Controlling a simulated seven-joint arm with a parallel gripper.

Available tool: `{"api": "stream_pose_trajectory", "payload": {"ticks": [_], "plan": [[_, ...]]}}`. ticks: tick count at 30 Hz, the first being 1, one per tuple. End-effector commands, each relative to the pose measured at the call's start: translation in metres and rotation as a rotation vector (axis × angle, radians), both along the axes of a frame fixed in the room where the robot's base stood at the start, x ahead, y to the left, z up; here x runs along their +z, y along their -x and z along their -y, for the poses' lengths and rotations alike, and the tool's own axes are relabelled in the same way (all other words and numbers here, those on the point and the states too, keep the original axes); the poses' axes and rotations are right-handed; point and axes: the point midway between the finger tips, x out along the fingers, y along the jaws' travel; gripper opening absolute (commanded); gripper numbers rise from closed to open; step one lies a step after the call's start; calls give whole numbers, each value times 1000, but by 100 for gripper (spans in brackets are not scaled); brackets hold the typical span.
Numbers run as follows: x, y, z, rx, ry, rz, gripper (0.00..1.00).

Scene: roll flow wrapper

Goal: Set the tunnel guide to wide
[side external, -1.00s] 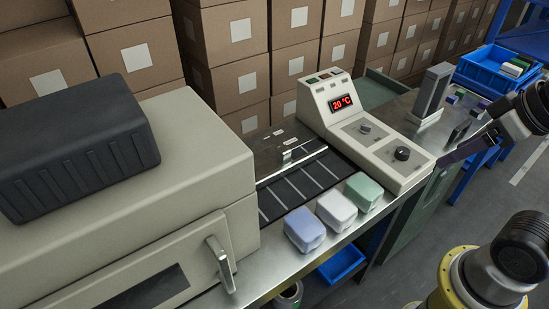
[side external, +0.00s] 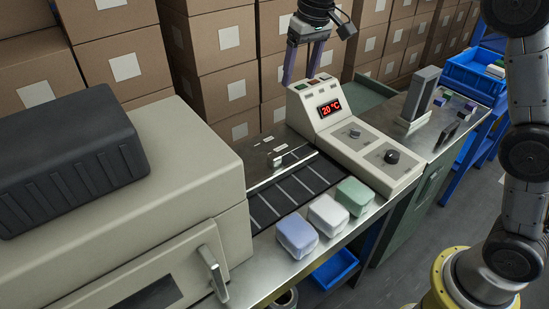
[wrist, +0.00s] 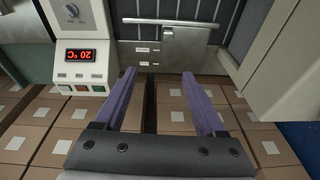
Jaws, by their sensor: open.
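The tunnel guide appears to be the metal slider (side external: 279,160) with a thin bar, on a flat plate with small pale labels beside the belt. In the wrist view the slider (wrist: 168,31) is at the upper middle, its bar reaching to both sides across the plate's edge and the belt. The label text is too small to read. My gripper (side external: 301,76) is open and empty, pointing down above the far side of the machine. In the wrist view my gripper's purple fingers (wrist: 160,76) are spread apart, short of the slider and not touching it.
A control box (side external: 343,125) with a red "20 °C" display and two knobs stands right of the plate. A big beige housing (side external: 190,140) is at left. Blue, white and green packs (side external: 327,211) line the belt's front edge. Stacked cartons (side external: 222,45) stand behind.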

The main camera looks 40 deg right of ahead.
Motion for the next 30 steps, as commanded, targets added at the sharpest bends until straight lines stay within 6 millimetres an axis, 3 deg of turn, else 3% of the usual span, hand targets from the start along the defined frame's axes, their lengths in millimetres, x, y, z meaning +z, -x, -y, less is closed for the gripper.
{"api": "stream_pose_trajectory", "payload": {"ticks": [1,4,10,20,30], "plan": [[-22,-17,-6,7,3,-34,72],[-59,-39,-15,18,9,-82,72],[-121,-54,-27,36,20,-171,72],[-159,-52,-30,43,26,-208,72],[-225,-51,-30,43,26,-208,72]]}}
